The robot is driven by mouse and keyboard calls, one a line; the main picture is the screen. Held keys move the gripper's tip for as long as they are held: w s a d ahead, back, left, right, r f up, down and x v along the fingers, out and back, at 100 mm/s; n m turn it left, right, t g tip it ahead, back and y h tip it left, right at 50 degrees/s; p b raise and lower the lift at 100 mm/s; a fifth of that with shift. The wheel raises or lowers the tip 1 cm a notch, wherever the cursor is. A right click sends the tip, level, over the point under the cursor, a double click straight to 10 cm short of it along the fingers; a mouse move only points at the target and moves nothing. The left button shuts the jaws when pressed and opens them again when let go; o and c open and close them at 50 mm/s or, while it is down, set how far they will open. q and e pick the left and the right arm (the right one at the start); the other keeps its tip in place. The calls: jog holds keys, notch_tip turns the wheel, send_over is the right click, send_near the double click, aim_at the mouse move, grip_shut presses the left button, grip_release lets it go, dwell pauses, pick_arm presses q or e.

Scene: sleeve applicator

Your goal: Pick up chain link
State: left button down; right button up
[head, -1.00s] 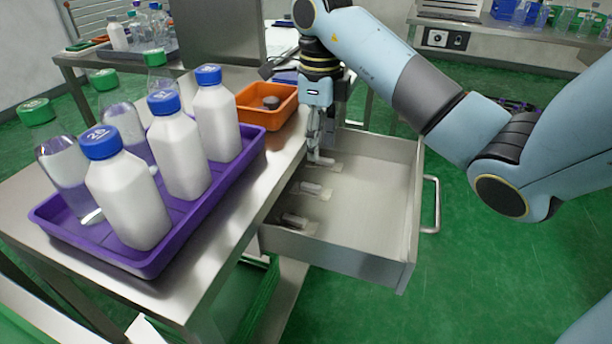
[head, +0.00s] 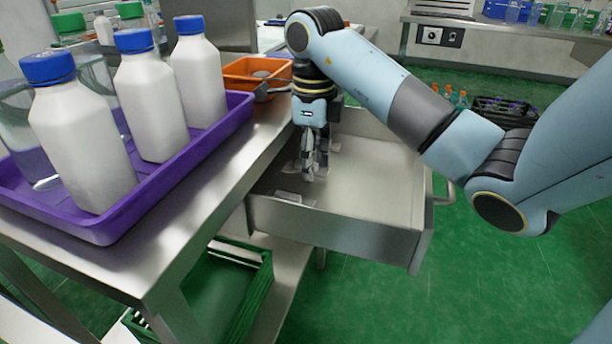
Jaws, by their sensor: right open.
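My right gripper (head: 310,174) points down into the open metal drawer (head: 375,185), its fingers low near the drawer's left side. It is open, and I see nothing held in it. A small pale piece (head: 289,197) lies on the drawer floor just in front of the fingers, near the front wall. Other small pieces around the fingertips are partly hidden by the gripper. They are too small for me to tell which is the chain link. My left gripper is not in view.
The purple tray (head: 215,150) with white blue-capped bottles (head: 150,108) stands on the metal table left of the drawer. An orange tray (head: 238,82) sits behind it. The drawer's walls surround the gripper; its right part is bare.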

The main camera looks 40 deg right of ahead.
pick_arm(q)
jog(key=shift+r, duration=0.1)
pick_arm(e)
jog(key=shift+r, duration=0.1)
grip_shut()
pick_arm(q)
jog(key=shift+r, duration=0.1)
pick_arm(e)
jog(key=shift+r, duration=0.15)
